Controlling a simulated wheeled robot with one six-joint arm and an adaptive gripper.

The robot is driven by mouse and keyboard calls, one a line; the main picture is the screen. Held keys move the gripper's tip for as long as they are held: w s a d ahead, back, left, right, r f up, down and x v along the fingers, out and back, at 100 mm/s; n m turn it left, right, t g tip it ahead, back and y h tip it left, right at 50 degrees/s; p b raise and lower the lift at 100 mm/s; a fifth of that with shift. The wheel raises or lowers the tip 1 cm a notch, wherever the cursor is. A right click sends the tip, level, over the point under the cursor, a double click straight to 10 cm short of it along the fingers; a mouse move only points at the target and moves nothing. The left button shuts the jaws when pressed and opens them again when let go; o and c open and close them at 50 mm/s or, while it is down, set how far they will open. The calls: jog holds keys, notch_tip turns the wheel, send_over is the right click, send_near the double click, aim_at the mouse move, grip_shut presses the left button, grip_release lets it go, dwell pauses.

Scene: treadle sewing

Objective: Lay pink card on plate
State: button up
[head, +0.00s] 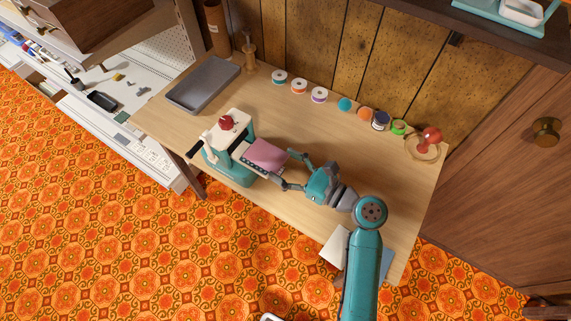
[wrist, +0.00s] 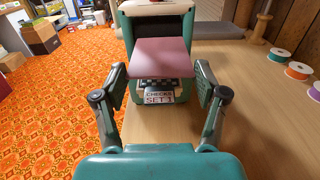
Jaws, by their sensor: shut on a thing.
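The pink card (head: 266,154) is a flat pink piece at the front side of the teal and white sewing machine (head: 236,130). It also shows in the wrist view (wrist: 162,55). My gripper (wrist: 160,73) is shut on the card, with one finger at each side of it. In the head view my gripper (head: 282,164) reaches in from the right. Under the card, a pale plate (head: 255,167) with a dark checked strip sticks out from the machine. A label below the checks reads "CHECKS SET 1". The card covers much of the plate, and whether they touch is unclear.
A red knob-like thing (head: 226,122) tops the machine. A grey tray (head: 203,82) lies at the back left. Several thread spools (head: 299,87) line the back edge. A red lamp-like thing (head: 430,136) stands at the right.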

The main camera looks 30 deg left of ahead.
jog(key=shift+a+f, duration=0.5)
jog(key=shift+f, duration=0.3)
jog(key=shift+a+f, duration=0.5)
jog(key=shift+f, duration=0.25)
jog(key=shift+a+f, duration=0.25)
jog(key=shift+a, duration=0.3)
jog(key=shift+f, duration=0.1)
jog(key=o, duration=0.8)
jog(key=shift+c, duration=0.2)
